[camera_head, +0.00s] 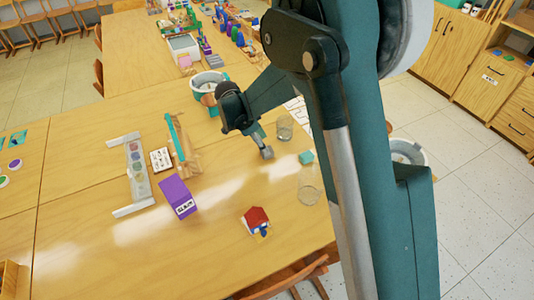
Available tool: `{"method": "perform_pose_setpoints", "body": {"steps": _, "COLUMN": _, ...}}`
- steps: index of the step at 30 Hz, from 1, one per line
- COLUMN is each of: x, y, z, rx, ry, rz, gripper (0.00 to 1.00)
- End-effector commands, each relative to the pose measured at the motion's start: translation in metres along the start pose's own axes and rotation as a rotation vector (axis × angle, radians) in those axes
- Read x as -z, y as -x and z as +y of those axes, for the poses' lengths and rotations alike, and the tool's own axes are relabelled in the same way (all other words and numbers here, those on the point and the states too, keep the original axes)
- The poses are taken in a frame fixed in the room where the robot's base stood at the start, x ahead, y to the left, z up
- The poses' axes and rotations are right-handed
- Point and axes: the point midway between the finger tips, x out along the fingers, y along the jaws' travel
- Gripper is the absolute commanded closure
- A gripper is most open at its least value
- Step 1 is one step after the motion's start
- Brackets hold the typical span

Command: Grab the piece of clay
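I cannot tell for certain which thing is the piece of clay. A small teal block (306,157) lies on the table between two clear glasses. My gripper (266,151) reaches down over the table, to the left of this block and apart from it. A small grey shape at its tip may be a fingertip or something between the fingers. The fingers are too small to tell whether they are open or shut.
A clear glass (284,128) stands right of my gripper and another (309,190) stands nearer. A purple box (177,196), a small red-roofed house (256,220) and a paint tray (137,170) are on the table (100,255). A white-and-teal bucket (209,83) stands behind.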

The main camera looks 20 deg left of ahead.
Motion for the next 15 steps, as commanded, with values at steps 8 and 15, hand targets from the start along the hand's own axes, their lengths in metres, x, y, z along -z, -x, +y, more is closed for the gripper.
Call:
{"method": "perform_pose_setpoints", "body": {"steps": 8, "x": -0.001, "y": -0.033, "z": -0.003, "rx": 0.0, "ry": 0.0, "rz": 0.0, "gripper": 0.51}}
{"method": "perform_pose_setpoints", "body": {"steps": 15, "x": 0.0, "y": -0.043, "z": -0.002, "rx": 0.001, "ry": 0.0, "rz": 0.0, "gripper": 0.51}}
